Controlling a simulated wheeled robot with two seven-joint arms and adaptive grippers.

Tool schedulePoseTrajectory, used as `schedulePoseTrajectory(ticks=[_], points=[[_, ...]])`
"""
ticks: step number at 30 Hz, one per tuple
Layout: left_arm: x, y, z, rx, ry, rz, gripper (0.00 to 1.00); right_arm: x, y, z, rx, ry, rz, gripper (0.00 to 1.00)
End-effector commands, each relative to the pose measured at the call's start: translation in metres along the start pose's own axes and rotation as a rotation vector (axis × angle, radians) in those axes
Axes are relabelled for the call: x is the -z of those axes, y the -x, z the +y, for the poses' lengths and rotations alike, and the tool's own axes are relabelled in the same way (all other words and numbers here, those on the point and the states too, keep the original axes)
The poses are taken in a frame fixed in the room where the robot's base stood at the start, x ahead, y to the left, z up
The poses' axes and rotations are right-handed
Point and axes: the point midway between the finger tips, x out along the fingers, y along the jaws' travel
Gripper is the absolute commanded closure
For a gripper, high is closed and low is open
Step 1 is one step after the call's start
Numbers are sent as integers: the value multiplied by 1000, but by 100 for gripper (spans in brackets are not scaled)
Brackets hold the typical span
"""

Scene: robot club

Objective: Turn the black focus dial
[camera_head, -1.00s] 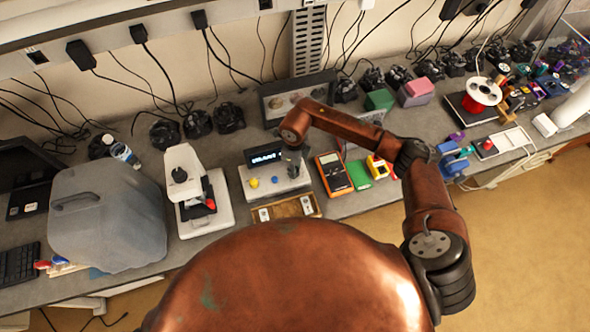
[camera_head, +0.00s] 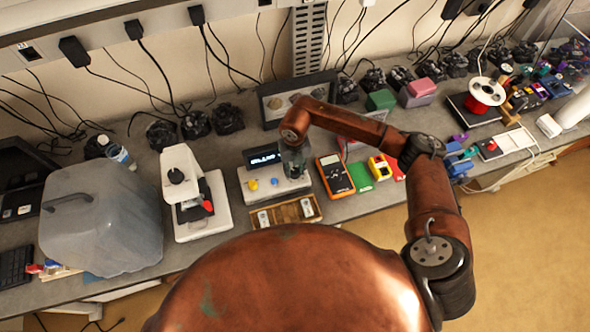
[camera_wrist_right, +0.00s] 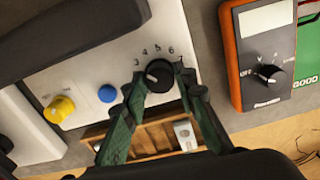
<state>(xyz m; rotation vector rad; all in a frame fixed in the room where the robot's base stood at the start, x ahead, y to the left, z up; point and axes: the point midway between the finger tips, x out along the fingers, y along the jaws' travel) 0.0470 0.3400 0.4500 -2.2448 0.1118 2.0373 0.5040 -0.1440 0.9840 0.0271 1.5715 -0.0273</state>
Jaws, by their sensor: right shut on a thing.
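The black focus dial (camera_wrist_right: 159,76) sits on the face of a white control box (camera_wrist_right: 60,82), with printed numbers from 3 to 7 around it. A pale pointer mark shows on the dial. My right gripper (camera_wrist_right: 162,82) has its green fingers on either side of the dial and is shut on it. In the head view my right gripper (camera_head: 294,161) is at the right part of the white box (camera_head: 262,187) and hides the dial. My left gripper is in neither view.
A yellow knob (camera_wrist_right: 59,109) and a blue button (camera_wrist_right: 107,93) are left of the dial. An orange multimeter (camera_head: 334,176) stands close on the right. A microscope (camera_head: 186,180) is left of the box, and a wooden tray (camera_head: 286,211) lies in front.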

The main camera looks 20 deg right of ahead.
Motion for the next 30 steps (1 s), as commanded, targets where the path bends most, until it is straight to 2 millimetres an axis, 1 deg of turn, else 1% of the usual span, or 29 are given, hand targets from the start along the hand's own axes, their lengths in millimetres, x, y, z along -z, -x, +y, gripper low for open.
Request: schedulePoseTrajectory(ticks=[6,15,21,30], points=[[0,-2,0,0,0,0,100,-1,0,0,0,-187,-2,98],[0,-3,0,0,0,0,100,-1,1,0,-1,-371,-2,98],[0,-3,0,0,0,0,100,-1,1,0,-1,-433,-2,98],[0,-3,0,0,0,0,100,-1,1,0,-1,-458,-3,98]])
